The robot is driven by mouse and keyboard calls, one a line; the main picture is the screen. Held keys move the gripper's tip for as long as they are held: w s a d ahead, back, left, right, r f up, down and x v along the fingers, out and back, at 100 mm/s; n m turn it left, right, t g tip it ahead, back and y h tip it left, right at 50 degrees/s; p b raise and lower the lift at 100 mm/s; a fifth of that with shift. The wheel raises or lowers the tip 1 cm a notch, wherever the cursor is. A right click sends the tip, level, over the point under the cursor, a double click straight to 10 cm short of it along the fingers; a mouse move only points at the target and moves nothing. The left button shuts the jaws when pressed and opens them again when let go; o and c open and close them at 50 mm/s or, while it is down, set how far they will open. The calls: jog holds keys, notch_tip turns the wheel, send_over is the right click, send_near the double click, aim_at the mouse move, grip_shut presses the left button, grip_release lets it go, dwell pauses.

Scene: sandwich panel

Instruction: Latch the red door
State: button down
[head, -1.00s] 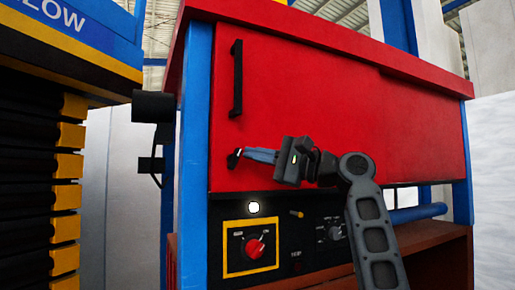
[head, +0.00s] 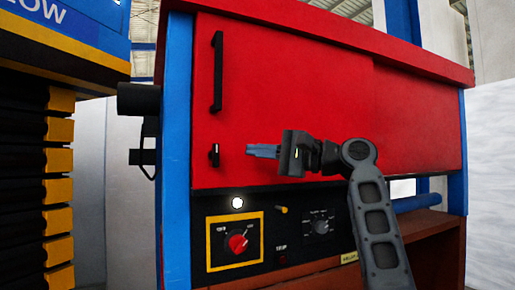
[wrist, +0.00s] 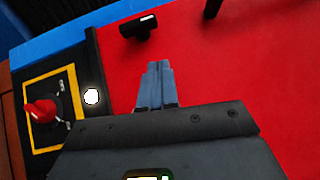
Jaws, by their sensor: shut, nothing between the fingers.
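The red door (head: 290,110) looks flush with its frame in the head view. Its small black latch (head: 214,155) sits near the lower left edge and stands upright. The latch also shows in the wrist view (wrist: 138,27), beyond my fingertips and to their left. My gripper (head: 250,151) is shut and empty, a short way right of the latch and apart from it. Its blue-grey fingers also show in the wrist view (wrist: 156,68), pointing towards the door's latch side.
A long black handle (head: 217,72) is above the latch. Below the door is a black control panel with a red knob (head: 238,243) and a lit white lamp (head: 237,203). A blue post (head: 176,150) borders the door's left side.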

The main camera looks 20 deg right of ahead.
jog(key=b+v, duration=0.1)
jog(key=v, duration=0.7)
jog(key=shift+s+d+b, duration=0.2)
jog(key=shift+s+b, duration=0.15)
jog(key=shift+b, duration=0.05)
jog(key=shift+f, duration=0.1)
